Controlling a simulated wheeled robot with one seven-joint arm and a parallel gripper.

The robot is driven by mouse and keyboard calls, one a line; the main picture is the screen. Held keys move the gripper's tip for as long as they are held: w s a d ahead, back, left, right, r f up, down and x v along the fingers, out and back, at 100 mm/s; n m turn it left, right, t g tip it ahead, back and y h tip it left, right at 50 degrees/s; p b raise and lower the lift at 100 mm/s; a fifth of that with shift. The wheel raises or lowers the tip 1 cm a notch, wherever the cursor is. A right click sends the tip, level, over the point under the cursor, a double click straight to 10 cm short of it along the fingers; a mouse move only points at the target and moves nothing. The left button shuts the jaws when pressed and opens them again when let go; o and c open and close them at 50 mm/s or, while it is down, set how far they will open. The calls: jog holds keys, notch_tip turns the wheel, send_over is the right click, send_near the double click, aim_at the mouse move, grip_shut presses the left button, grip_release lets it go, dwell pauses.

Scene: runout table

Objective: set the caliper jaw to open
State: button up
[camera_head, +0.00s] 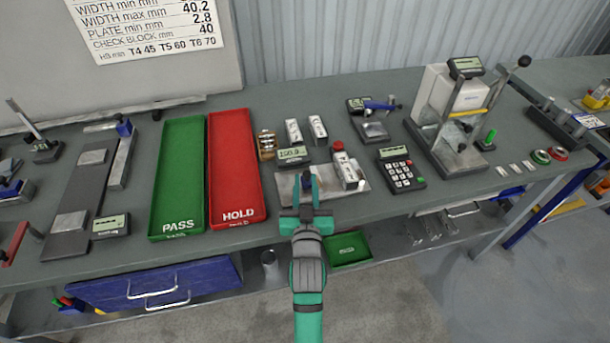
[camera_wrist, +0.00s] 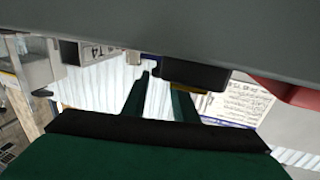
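A bench fixture, which looks like the caliper, has a pale base plate (camera_head: 285,185) in the middle of the table. My gripper (camera_head: 306,182) is over the plate's front left, fingers pointing to the back, apart. A small dark blue piece shows around the fingertips; I cannot tell if they touch it. In the wrist view my fingers (camera_wrist: 155,85) are apart, with a dark block (camera_wrist: 195,74) by the right one. The jaw's position is not clear.
The green PASS tray (camera_head: 178,180) and red HOLD tray (camera_head: 235,170) lie left of the plate. A keypad device (camera_head: 400,170) and a tall lever stand (camera_head: 450,115) are to the right. A green bin (camera_head: 348,249) is below the table edge.

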jog(key=s, duration=0.7)
jog(key=shift+a, duration=0.25)
jog(key=shift+w, duration=0.1)
jog(key=s+d+f+h, duration=0.1)
jog(key=s+d+f, duration=0.25)
jog(key=s, duration=0.25)
jog(key=s+a+f+g, duration=0.1)
jog(key=s+a+f, duration=0.1)
jog(key=s, duration=0.8)
jog(key=s+a+f+y, duration=0.1)
jog(key=s+a+f, duration=0.1)
jog(key=s, duration=0.8)
jog(key=s+a+f+g+y, duration=0.1)
jog(key=s+a, duration=0.3)
jog(key=s, duration=0.6)
jog(key=shift+f+n+g, duration=0.3)
jog(key=shift+f+n, duration=0.1)
jog(key=shift+f, duration=0.05)
